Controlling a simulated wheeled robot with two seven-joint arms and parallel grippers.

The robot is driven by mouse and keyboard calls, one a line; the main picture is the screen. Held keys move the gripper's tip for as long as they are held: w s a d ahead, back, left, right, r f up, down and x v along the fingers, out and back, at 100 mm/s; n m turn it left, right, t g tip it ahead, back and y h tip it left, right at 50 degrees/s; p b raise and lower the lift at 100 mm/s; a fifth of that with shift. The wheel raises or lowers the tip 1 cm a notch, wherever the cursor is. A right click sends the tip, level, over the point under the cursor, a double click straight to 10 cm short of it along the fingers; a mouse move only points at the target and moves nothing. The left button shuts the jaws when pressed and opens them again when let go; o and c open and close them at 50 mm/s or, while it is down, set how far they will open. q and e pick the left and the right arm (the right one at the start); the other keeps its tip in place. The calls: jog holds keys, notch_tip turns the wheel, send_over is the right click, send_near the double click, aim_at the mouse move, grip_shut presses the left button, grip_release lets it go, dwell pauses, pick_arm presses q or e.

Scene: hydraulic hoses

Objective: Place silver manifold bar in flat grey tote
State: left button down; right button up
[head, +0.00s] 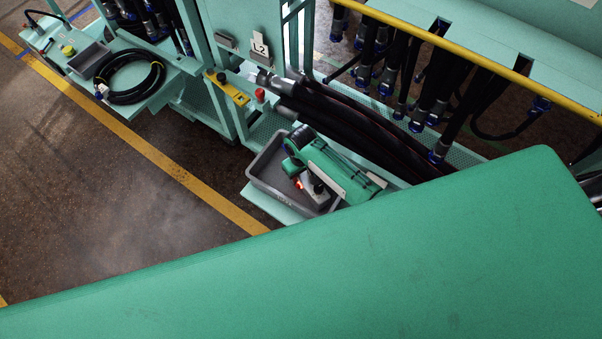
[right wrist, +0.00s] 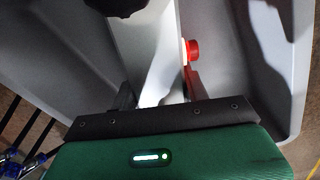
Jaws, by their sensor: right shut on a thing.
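The flat grey tote (head: 266,183) stands on a pale green ledge near the middle of the head view. Its walls (right wrist: 275,65) surround the gripper in the right wrist view. My right gripper (head: 308,182) reaches over the right part of the tote. My left gripper is out of view.
Thick black hoses (head: 350,125) lie right behind the tote, and more hang from a rack under a yellow rail (head: 450,47). A coiled hose (head: 130,77) lies on a cart at upper left. A large green surface fills the foreground. The floor at left is clear.

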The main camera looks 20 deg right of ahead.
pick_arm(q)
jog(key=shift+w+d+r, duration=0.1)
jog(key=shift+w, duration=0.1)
pick_arm(e)
jog(key=shift+f, duration=0.25)
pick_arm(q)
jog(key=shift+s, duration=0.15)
pick_arm(e)
jog(key=shift+f, duration=0.15)
jog(key=o, duration=1.1)
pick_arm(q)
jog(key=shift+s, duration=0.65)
pick_arm(e)
jog(key=shift+o, duration=0.8)
